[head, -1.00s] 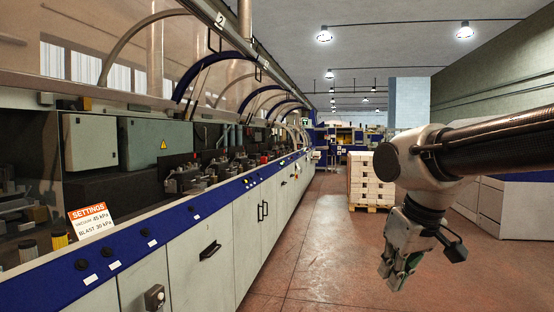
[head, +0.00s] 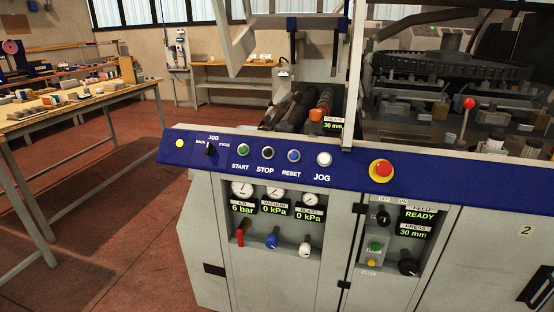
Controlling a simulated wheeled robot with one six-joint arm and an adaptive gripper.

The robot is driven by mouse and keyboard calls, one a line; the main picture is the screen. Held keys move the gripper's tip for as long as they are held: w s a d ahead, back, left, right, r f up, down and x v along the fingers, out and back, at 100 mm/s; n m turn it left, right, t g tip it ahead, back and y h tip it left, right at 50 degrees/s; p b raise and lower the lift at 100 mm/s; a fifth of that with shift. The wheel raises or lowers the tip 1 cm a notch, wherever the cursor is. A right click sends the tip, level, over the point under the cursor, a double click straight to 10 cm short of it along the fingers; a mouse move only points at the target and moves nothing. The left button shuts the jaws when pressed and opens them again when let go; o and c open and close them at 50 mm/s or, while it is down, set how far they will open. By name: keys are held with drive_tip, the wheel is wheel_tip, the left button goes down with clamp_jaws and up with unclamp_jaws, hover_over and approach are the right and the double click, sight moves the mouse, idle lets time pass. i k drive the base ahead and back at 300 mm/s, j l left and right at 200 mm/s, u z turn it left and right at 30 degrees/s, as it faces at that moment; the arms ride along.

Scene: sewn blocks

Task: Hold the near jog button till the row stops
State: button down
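A white round jog button (head: 324,158) with the word JOG below it sits on the blue control strip (head: 450,178) of the machine. It is the rightmost of a line of buttons: a green START button (head: 243,150), a black STOP button (head: 267,153) and a blue RESET button (head: 294,156). A black selector knob (head: 210,149), marked JOG above, sits at the left of the strip. No sewn block row can be clearly made out. My gripper is outside the present view.
A red emergency stop (head: 381,170) on yellow stands right of the buttons. Gauges and a red-handled valve (head: 240,235) are below. A red-knobbed lever (head: 469,103) rises at the right. A long table (head: 25,125) stands at left, with open red floor (head: 110,215) between.

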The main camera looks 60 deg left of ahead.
sight(324, 158)
drive_tip(key=u, duration=1.95)
drive_tip(key=i+j, duration=0.1)
drive_tip(key=j, duration=0.2)
drive_tip(key=i+j+u, duration=0.1)
drive_tip(key=j, duration=0.15)
drive_tip(key=i+j, duration=0.15)
drive_tip(key=j, duration=0.15)
